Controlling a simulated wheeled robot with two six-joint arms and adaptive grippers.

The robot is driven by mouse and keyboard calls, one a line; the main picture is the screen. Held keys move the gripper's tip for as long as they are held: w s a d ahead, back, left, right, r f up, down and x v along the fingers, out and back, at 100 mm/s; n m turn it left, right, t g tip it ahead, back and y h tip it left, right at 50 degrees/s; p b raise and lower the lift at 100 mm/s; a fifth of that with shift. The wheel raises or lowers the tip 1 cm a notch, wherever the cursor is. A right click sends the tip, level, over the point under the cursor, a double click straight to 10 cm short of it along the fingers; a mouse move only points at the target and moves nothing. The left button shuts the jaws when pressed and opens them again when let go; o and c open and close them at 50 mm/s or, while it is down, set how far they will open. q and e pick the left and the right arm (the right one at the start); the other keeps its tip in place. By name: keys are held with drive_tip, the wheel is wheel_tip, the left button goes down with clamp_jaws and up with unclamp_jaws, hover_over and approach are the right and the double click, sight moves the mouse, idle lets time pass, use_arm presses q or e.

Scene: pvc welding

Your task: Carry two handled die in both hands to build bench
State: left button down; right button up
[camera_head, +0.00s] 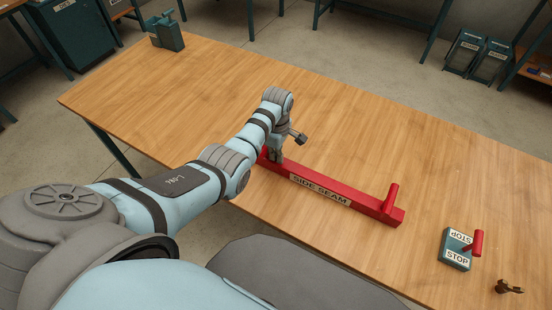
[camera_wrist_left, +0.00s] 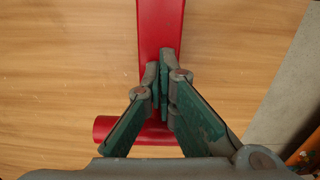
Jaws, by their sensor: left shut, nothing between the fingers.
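The red die (camera_head: 320,190), a long bar labelled "SIDE SEAM", lies on the wooden table. An upright red handle (camera_head: 391,198) stands at its right end. My left gripper (camera_head: 275,156) is over the die's left end, pointing down. In the left wrist view its fingers (camera_wrist_left: 163,78) are shut with nothing between them, above the red bar (camera_wrist_left: 160,25). A red round handle (camera_wrist_left: 108,128) sticks out to the left below the fingers there, partly hidden by them. I cannot tell whether the fingers touch the die. My right gripper is not in view.
A teal block marked "STOP" (camera_head: 455,250) with a red handle lies right of the die. A small dark brown object (camera_head: 508,287) is near the lower right. A teal fixture (camera_head: 165,33) stands at the far left corner. The wooden table (camera_head: 350,115) is clear behind the die.

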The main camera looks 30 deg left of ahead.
use_arm(q)
drive_tip(key=shift+w+r, duration=0.1)
drive_tip(key=shift+r, duration=0.05)
wheel_tip(320, 180, up, 12)
idle(0.4)
drive_tip(key=shift+f, duration=0.2)
